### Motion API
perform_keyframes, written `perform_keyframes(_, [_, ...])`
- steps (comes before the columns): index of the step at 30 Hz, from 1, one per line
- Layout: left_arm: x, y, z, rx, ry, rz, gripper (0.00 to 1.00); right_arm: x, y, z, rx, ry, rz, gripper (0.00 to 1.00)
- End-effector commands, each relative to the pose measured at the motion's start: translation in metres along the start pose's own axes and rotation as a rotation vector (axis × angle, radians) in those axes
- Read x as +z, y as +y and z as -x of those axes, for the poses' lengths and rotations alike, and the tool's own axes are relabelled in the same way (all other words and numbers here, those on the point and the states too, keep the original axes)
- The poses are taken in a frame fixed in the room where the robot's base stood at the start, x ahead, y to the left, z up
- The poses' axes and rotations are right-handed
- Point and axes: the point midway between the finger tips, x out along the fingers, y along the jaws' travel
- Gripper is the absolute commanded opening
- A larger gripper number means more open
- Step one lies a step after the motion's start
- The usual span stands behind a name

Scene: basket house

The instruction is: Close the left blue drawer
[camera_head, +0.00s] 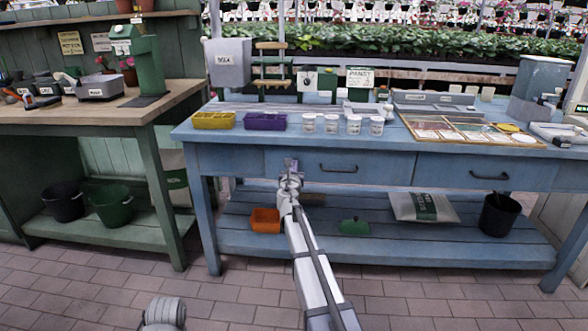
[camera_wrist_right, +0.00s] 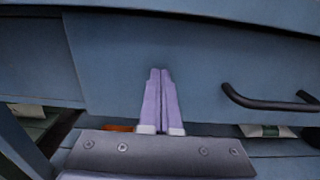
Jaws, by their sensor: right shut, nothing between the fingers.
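The left blue drawer (camera_head: 375,169) is in the front of the blue table, with a dark bar handle (camera_head: 338,169). Its front looks nearly level with the table's front; any small gap is hard to tell. My right gripper (camera_head: 291,166) is in front of the drawer's left part, left of the handle. In the right wrist view, the drawer front (camera_wrist_right: 190,60) fills the middle and the handle (camera_wrist_right: 268,102) is at the right. The gripper's fingers (camera_wrist_right: 160,75) are together and empty, pointing at the drawer front; contact cannot be told. My left gripper is out of view.
The right blue drawer (camera_head: 455,173) sits beside it. The blue table (camera_head: 190,132) carries a yellow tray (camera_head: 213,120), a purple tray (camera_head: 265,121) and white cups. An orange bin (camera_head: 265,220) and a sack (camera_head: 423,207) lie on the lower shelf. The brick floor in front is clear.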

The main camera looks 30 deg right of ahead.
Motion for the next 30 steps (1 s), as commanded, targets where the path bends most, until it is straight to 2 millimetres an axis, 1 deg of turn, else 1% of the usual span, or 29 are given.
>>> perform_keyframes(1, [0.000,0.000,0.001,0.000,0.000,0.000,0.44,0.001,0.000,-0.008,-0.001,-0.001,0.003,0.00])
perform_keyframes(7, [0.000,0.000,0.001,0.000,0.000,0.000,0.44,0.002,0.000,-0.009,-0.002,-0.001,0.004,0.00])
perform_keyframes(11, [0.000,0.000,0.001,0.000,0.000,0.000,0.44,0.002,0.000,-0.005,-0.003,-0.002,0.004,0.00])
perform_keyframes(14, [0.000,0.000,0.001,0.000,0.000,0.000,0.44,0.002,0.000,0.004,-0.002,-0.002,0.004,0.00])
perform_keyframes(20, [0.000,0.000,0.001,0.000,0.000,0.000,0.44,0.001,0.001,0.039,-0.001,-0.001,0.001,0.00])
perform_keyframes(27, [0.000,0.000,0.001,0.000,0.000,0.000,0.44,0.001,0.000,0.096,0.000,-0.001,0.000,0.00])
perform_keyframes(30, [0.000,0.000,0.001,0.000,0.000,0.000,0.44,0.001,0.001,0.117,0.002,-0.001,0.000,0.00])
